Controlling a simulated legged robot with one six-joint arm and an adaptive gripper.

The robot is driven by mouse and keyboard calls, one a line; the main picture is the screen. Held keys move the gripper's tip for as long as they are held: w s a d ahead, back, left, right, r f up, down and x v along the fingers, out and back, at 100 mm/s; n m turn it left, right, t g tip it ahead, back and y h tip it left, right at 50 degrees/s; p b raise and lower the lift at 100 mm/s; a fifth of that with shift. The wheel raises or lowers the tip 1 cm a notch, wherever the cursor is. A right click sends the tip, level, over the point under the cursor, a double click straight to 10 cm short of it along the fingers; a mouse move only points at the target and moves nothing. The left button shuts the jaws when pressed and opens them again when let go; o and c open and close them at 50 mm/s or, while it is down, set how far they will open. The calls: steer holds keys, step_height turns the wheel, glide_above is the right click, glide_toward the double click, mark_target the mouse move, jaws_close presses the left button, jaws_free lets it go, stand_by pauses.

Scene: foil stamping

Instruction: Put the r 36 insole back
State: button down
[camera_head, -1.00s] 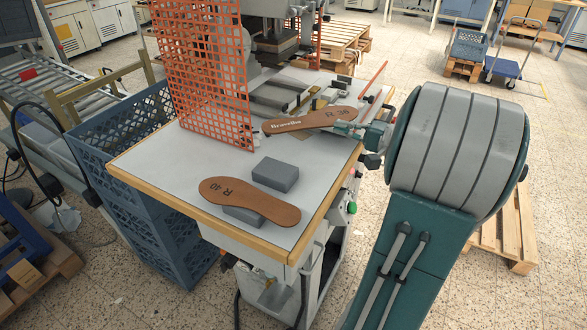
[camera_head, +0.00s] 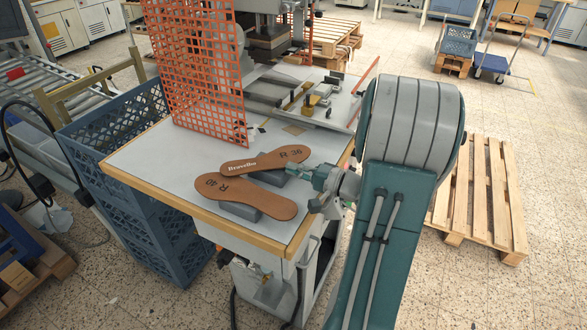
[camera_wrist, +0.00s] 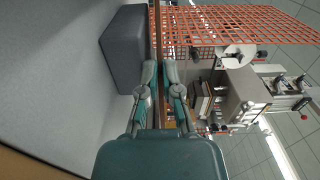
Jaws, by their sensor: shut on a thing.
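The brown R 36 insole (camera_head: 264,160), marked "Bravello", is level above a grey block (camera_head: 268,178) on the white table. My gripper (camera_head: 299,170) is shut on its right end, from the right. In the wrist view the fingertips (camera_wrist: 158,72) pinch the insole, seen edge-on as a thin brown strip (camera_wrist: 157,35). The grey block (camera_wrist: 124,50) is close beside that strip; I cannot tell whether they touch. The brown R 40 insole (camera_head: 245,196) rests on another grey block (camera_head: 240,212) in front.
The press with its orange mesh guard (camera_head: 196,70) stands at the back of the table (camera_head: 150,150). Blue crates (camera_head: 115,130) stand at the left. A wooden pallet (camera_head: 480,200) lies on the floor at the right.

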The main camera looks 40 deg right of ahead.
steer(key=shift+d+f, duration=0.15)
steer(key=shift+d, duration=0.65)
steer(key=c, duration=1.3)
jaws_free()
steer(key=shift+a+f, duration=0.15)
steer(key=shift+a, duration=0.25)
steer(key=o, duration=0.5)
steer(key=shift+a, duration=0.3)
steer(key=shift+d, duration=0.1)
steer(key=shift+d, duration=0.3)
steer(key=shift+s+d+r, duration=0.15)
steer(key=shift+r, duration=0.1)
steer(key=v, duration=1.1)
steer(key=shift+s, duration=0.35)
